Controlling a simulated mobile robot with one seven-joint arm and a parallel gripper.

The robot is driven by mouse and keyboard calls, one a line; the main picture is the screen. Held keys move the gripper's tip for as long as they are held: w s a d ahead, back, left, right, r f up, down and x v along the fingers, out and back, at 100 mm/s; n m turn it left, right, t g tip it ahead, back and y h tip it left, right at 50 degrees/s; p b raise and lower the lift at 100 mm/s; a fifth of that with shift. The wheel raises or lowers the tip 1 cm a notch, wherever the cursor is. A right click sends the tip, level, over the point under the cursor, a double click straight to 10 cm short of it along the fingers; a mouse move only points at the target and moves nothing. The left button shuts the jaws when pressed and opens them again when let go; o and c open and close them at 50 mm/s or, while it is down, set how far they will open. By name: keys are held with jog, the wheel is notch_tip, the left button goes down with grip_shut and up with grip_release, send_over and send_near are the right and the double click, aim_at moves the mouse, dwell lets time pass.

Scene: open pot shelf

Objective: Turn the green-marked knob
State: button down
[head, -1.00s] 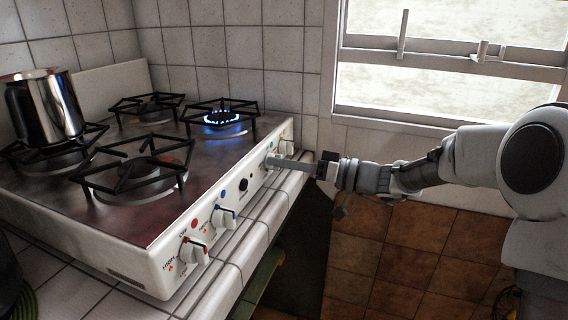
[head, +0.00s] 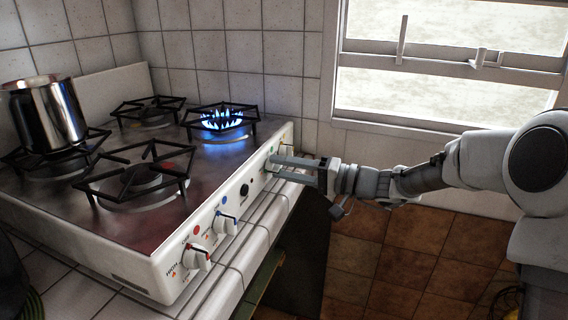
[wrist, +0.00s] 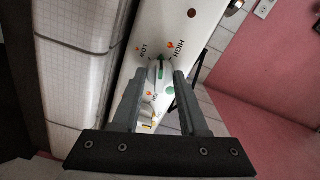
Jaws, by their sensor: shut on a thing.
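The green-marked knob (wrist: 161,68) is white with a green pointer and sits on the stove's white front panel. In the wrist view its pointer faces up the picture, between the LOW and HIGH labels. A green dot (wrist: 169,91) is printed beside it. My gripper (head: 276,163) reaches the panel from the right and is shut on this knob, with one finger on each side. In the head view the fingers mostly hide the knob. The back right burner (head: 222,122) is lit with a tall blue flame.
Along the same panel are a blue-marked knob (head: 226,221) and a red-marked knob (head: 197,257), both clear of my gripper. A tiled counter edge (head: 262,235) runs below the panel.

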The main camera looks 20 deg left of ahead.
jog(key=m+p, duration=0.2)
jog(key=m, duration=0.1)
jog(key=m+p, duration=0.2)
jog(key=shift+r+m, duration=0.2)
jog(key=shift+m, duration=0.2)
jog(key=m+p, duration=1)
jog(key=p, duration=0.1)
jog(key=shift+m, duration=0.4)
jog(key=m+p, duration=0.4)
jog(key=shift+f+m, duration=0.15)
jog(key=shift+m, duration=0.15)
jog(key=shift+f, duration=0.1)
jog(key=shift+c, duration=2.2)
grip_release()
jog(key=shift+d, duration=0.1)
